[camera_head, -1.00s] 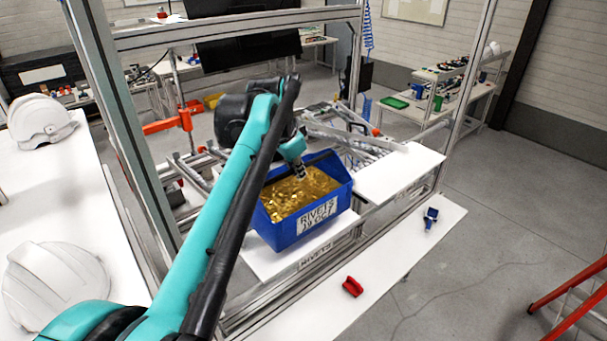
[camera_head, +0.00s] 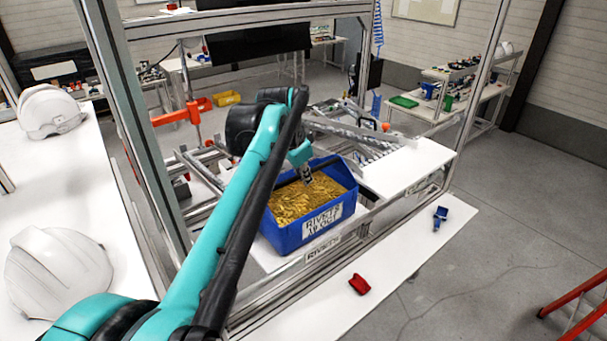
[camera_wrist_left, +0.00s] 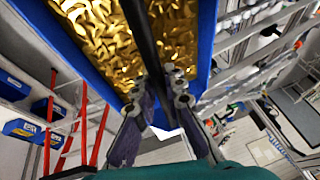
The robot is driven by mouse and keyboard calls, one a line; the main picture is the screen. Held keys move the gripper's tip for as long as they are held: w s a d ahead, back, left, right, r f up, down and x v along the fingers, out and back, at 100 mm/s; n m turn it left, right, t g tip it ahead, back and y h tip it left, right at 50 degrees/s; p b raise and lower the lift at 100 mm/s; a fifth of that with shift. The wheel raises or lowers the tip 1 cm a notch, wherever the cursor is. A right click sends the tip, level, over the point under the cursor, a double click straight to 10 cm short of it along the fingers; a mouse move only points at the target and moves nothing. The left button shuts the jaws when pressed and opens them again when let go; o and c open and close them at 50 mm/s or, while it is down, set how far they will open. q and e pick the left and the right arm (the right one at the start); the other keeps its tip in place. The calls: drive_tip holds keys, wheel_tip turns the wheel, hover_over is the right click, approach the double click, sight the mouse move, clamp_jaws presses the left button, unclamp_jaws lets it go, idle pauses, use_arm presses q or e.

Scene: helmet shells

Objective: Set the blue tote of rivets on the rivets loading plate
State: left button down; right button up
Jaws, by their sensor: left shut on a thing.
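The blue tote (camera_head: 286,240) is filled with gold rivets (camera_head: 305,197) and has a white RIVETS label on its front. It looks upright, over the white rivets loading plate (camera_head: 262,257), whose own RIVETS label shows below the tote's front. I cannot tell if the tote touches the plate. My left gripper (camera_head: 304,174) is over the tote's middle, shut on its dark handle bar. The left wrist view shows the fingers (camera_wrist_left: 160,92) on that bar, above the rivets and between blue walls (camera_wrist_left: 207,45). My right gripper is out of view.
Another white plate (camera_head: 412,168) lies right of the tote. A white shelf in front carries a red part (camera_head: 359,284) and a blue part (camera_head: 439,217). Frame posts (camera_head: 140,140) stand close left of my arm. White helmet shells (camera_head: 60,272) sit on the left table.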

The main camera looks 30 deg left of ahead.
use_arm(q)
drive_tip(key=shift+f+b, duration=0.35)
drive_tip(key=shift+f, duration=0.1)
idle(0.3)
drive_tip(key=c, duration=1.5)
unclamp_jaws()
drive_tip(key=v, duration=1.2)
